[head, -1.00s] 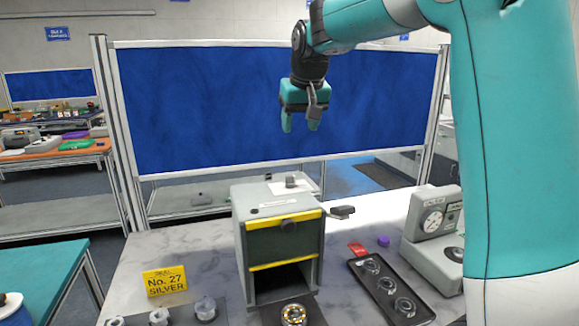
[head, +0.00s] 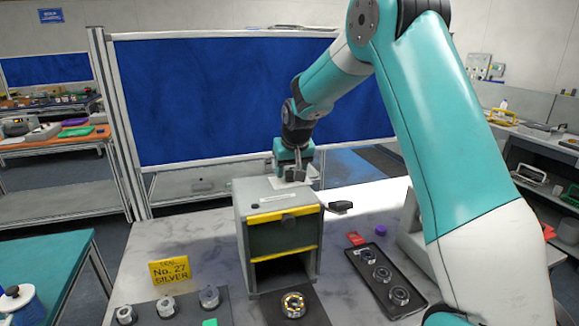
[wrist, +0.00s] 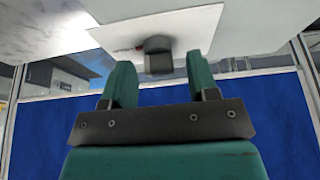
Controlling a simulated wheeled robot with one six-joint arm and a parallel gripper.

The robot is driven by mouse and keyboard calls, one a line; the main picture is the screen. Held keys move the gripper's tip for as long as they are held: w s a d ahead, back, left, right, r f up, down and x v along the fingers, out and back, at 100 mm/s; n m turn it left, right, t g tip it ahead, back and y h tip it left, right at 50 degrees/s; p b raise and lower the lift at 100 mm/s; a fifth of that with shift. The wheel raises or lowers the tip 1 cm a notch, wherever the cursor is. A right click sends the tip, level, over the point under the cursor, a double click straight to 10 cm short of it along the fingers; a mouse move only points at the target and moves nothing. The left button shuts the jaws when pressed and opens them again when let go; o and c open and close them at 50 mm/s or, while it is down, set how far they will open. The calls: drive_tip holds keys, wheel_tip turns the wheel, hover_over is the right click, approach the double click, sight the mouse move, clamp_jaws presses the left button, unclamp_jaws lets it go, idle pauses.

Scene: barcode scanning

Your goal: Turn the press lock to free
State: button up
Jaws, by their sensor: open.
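The grey press (head: 285,240) stands on the marble-look table, with yellow-edged front and an open lower bay. Its press lock, a dark knob (wrist: 158,55) on a white plate (wrist: 195,27), shows in the wrist view just beyond and between the fingertips. I cannot tell the knob's exact angle. In the head view the knob is hard to separate from the fingers. My gripper (head: 293,174) points down at the press's rear top, over the plate. In the wrist view my gripper (wrist: 162,72) is open, with a finger on each side of the knob, and holds nothing.
A dark lever knob (head: 340,206) sticks out at the press's right side. A metal ring (head: 293,305) lies in front. A black tray (head: 385,280) with several rings is at right. A yellow sign (head: 169,271) and several metal parts (head: 166,305) are at left.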

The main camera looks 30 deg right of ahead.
drive_tip(key=c, duration=0.9)
drive_tip(key=n+y, duration=0.1)
drive_tip(key=n, duration=0.1)
drive_tip(key=n+b, duration=0.1)
drive_tip(key=n, duration=0.1)
drive_tip(key=shift+d+n+y+b, duration=0.1)
drive_tip(key=shift+n+y+b, duration=0.2)
drive_tip(key=shift+n+y, duration=0.1)
drive_tip(key=n, duration=0.2)
drive_tip(key=n+y, duration=0.1)
drive_tip(key=n, duration=0.1)
drive_tip(key=shift+d+y, duration=0.1)
drive_tip(key=shift+y, duration=0.2)
drive_tip(key=n+g+y, duration=0.1)
drive_tip(key=n, duration=0.4)
drive_tip(key=shift+w, duration=0.1)
drive_tip(key=shift+r+n+g+y+p, duration=0.1)
drive_tip(key=shift+n+g+y+p, duration=0.25)
drive_tip(key=shift+n, duration=0.65)
drive_tip(key=shift+n+g+y+p, duration=0.15)
drive_tip(key=shift+n+g, duration=0.4)
drive_tip(key=shift+n, duration=0.45)
